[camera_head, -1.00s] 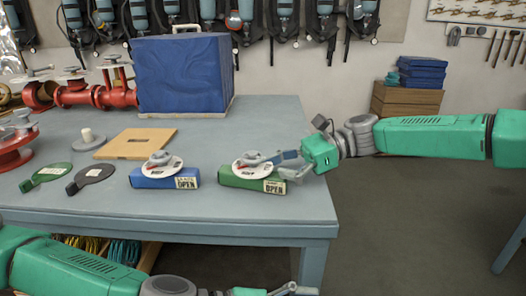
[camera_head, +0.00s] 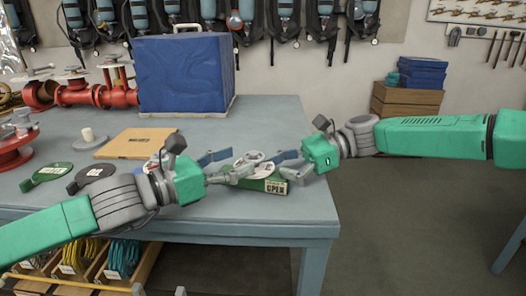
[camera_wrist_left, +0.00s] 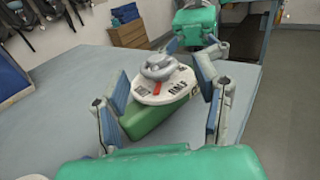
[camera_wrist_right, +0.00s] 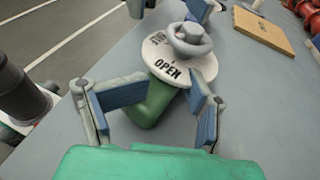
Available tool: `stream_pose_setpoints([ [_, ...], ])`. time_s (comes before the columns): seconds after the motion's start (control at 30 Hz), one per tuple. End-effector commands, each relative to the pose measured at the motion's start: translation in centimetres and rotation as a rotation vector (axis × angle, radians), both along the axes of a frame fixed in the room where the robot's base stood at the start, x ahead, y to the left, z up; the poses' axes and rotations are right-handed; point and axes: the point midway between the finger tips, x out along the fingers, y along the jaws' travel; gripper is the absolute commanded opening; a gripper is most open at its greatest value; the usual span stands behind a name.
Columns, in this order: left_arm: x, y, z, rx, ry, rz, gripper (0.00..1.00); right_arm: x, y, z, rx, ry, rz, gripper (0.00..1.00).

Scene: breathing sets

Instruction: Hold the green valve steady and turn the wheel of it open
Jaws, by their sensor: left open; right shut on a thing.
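The green valve (camera_head: 262,184) lies near the table's front edge with a white dial and a grey wheel on top. The dial and grey wheel (camera_wrist_left: 160,68) show clearly in the left wrist view, and the dial's "OPEN" marking shows in the right wrist view (camera_wrist_right: 168,68). My right gripper (camera_head: 283,165) is shut on the green body at its right end. My left gripper (camera_head: 222,168) is open at the valve's left side, its fingers spread to either side of the dial and wheel in the left wrist view.
My left arm mostly hides a blue valve in the head view. A wooden board (camera_head: 133,143) and a blue case (camera_head: 185,75) stand behind. Red pipe fittings (camera_head: 85,95) are at back left.

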Motion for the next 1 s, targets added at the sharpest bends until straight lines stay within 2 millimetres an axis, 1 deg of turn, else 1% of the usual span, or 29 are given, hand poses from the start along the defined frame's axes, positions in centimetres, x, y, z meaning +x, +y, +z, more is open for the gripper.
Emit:
stream_pose_setpoints([
  [0.03,0.6,-1.0,-0.1,-0.001,0.000,-0.003,0.57,-0.4,-0.3,-2.8,-0.038,0.010,0.005,0.29],
  [0.2,2.6,-3.5,-0.2,0.001,0.001,-0.002,0.57,-0.4,-0.3,-2.8,-0.038,0.010,0.005,0.29],
  [0.33,3.6,-4.7,-0.1,0.000,0.000,-0.002,0.57,-0.3,-0.4,-2.8,-0.038,0.009,0.004,0.29],
  [0.5,4.2,-5.5,-0.2,0.002,-0.001,-0.002,0.57,-0.3,-0.4,-2.8,-0.038,0.009,0.004,0.29],
  [0.77,4.3,-5.5,-0.2,0.003,0.000,-0.001,0.57,-0.3,-0.4,-2.8,-0.038,0.010,0.003,0.29],
  [0.87,4.3,-5.5,-0.2,0.003,0.000,-0.001,0.25,-0.3,-0.4,-2.8,-0.038,0.010,0.003,0.29],
  [0.9,4.2,-5.5,-0.2,0.002,-0.001,-0.002,0.11,-0.3,-0.4,-2.8,-0.038,0.010,0.003,0.29],
  [0.93,4.2,-5.5,-0.2,0.001,0.000,-0.002,0.02,-0.3,-0.4,-2.8,-0.038,0.010,0.003,0.29],
  [1.0,4.2,-5.6,-0.2,0.001,0.000,-0.004,0.01,-0.3,-0.4,-2.8,-0.038,0.010,0.003,0.29],
])
